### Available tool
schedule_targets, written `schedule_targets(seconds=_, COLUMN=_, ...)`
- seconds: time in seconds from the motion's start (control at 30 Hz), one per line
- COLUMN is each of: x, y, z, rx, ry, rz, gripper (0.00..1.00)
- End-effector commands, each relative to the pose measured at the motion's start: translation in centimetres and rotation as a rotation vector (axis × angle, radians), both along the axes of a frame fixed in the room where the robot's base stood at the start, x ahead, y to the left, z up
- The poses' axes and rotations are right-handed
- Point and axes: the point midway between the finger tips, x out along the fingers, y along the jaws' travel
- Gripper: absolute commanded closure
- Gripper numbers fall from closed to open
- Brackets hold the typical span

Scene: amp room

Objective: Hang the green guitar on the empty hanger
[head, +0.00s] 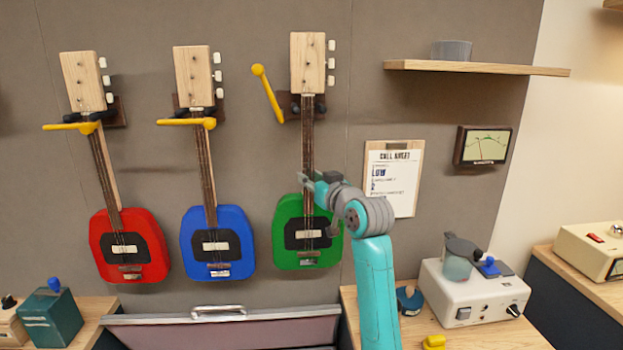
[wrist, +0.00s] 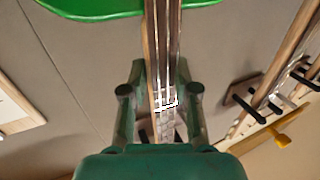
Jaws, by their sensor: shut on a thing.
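The green guitar (head: 290,255) is upright against the wall, with its headstock (head: 308,62) at the top. Its neck is in front of the third hanger (head: 284,105), with dark peg ends showing on either side just under the headstock. I cannot tell whether the headstock rests on the pegs. This hanger's yellow bar (head: 267,92) is swung up, tilted to the left of the neck. My gripper (head: 312,184) is shut on the neck just above the body. In the wrist view, the neck (wrist: 163,60) runs between my gripper's fingers (wrist: 160,95).
A red guitar (head: 152,240) and a blue guitar (head: 238,245) hang to the left, each with a yellow bar lying across its neck. A clipboard (head: 408,165) and a wooden shelf (head: 480,68) are to the right. A bench with a white device (head: 480,290) stands below.

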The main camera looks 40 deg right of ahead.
Motion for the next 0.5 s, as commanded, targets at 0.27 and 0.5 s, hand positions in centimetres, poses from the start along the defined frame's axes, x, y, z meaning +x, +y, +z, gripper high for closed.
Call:
schedule_targets(seconds=0.27, x=-0.1, y=0.0, z=-0.2, rx=-0.003, ry=-0.008, rz=0.000, gripper=1.00)
schedule_targets(seconds=0.5, x=-0.1, y=0.0, z=-0.8, rx=-0.002, ry=-0.007, rz=0.000, gripper=1.00)
